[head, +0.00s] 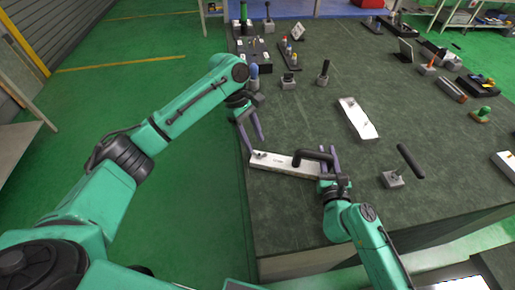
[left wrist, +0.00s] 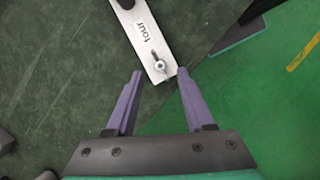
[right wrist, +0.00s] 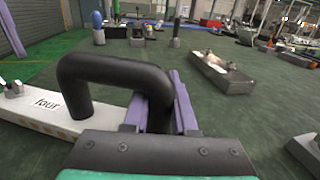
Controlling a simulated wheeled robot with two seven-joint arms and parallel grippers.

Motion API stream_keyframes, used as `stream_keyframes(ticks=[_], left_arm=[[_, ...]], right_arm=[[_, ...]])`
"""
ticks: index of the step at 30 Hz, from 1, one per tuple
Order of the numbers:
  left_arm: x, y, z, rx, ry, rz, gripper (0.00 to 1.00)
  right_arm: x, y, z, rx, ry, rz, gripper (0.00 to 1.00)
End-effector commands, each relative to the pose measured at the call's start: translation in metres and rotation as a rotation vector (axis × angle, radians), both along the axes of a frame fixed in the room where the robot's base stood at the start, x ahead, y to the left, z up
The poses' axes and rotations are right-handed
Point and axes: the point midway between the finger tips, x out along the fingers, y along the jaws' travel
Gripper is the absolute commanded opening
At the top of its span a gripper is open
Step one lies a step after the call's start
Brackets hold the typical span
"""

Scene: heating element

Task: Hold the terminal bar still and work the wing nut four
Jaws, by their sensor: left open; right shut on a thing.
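The terminal bar (head: 279,162) is a long pale metal bar near the table's left edge, marked "four". It also shows in the left wrist view (left wrist: 139,28) and the right wrist view (right wrist: 45,118). A wing nut (left wrist: 159,64) sits on its end, and shows small in the head view (head: 259,154). A black bent handle (right wrist: 110,68) rises from the bar. My right gripper (right wrist: 155,108) is shut on this handle. My left gripper (head: 251,136) is open above the wing nut end; in the left wrist view its fingers (left wrist: 160,73) stand apart on either side, touching nothing visible.
Another metal bar (head: 357,118) lies on the dark green table (head: 300,215) further right. A grey block with a black lever (head: 393,179) stands right of my right gripper. Several small fixtures stand at the back. The table's left edge is close to the bar.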

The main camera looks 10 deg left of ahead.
Motion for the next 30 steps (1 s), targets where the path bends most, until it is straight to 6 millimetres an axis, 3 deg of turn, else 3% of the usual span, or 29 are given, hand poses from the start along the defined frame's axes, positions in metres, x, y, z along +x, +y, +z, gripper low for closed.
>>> stream_keyframes(ticks=[3, 6, 14, 16, 18, 19, 30], left_arm=[[-0.004, -0.009, -0.023, 0.000, 0.002, -0.002, 0.53], [-0.005, -0.013, -0.034, 0.000, 0.000, -0.001, 0.53], [-0.006, -0.014, -0.038, -0.002, -0.002, 0.000, 0.53], [-0.006, -0.014, -0.037, -0.002, -0.002, 0.000, 0.34], [-0.006, -0.014, -0.037, -0.002, -0.002, 0.000, 0.07], [-0.006, -0.014, -0.037, -0.002, -0.002, 0.000, 0.00], [-0.005, -0.015, -0.037, -0.002, -0.002, -0.026, 0.00]], right_arm=[[0.000, -0.001, -0.001, 0.000, 0.002, -0.001, 0.00], [0.000, -0.001, -0.001, 0.000, 0.002, -0.002, 0.00], [0.000, -0.001, -0.001, 0.000, 0.002, -0.002, 0.00], [0.000, -0.001, -0.001, 0.000, 0.002, -0.002, 0.00], [0.000, -0.001, -0.001, 0.000, 0.001, -0.002, 0.00], [0.000, -0.001, -0.001, 0.000, 0.001, -0.002, 0.00], [0.000, -0.001, -0.001, 0.000, 0.001, -0.002, 0.00]])
